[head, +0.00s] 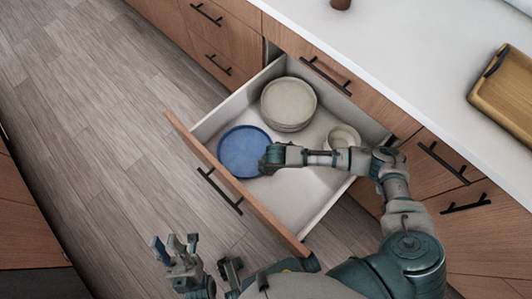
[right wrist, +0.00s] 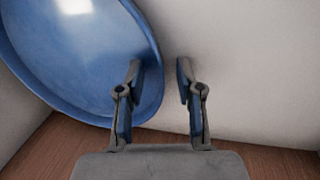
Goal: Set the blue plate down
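The round blue plate (head: 243,151) lies in the open drawer, in its front left part, beside the stacked plates. My right gripper (head: 270,158) is at the plate's right edge, partly hidden by its own wrist. In the right wrist view the blue plate (right wrist: 80,55) fills the upper left. My right gripper's fingers (right wrist: 157,80) are apart there; the left finger overlaps the plate's rim and the right finger is outside it, with a gap between them. My left gripper (head: 175,246) is open and empty over the floor, outside the drawer.
The open drawer (head: 300,205) also holds a stack of grey plates (head: 288,102) at the back and small bowls (head: 343,137) at the right. A white countertop (head: 400,55) runs above it, with a wooden board (head: 508,92) at the right. Bare drawer floor shows between the dishes.

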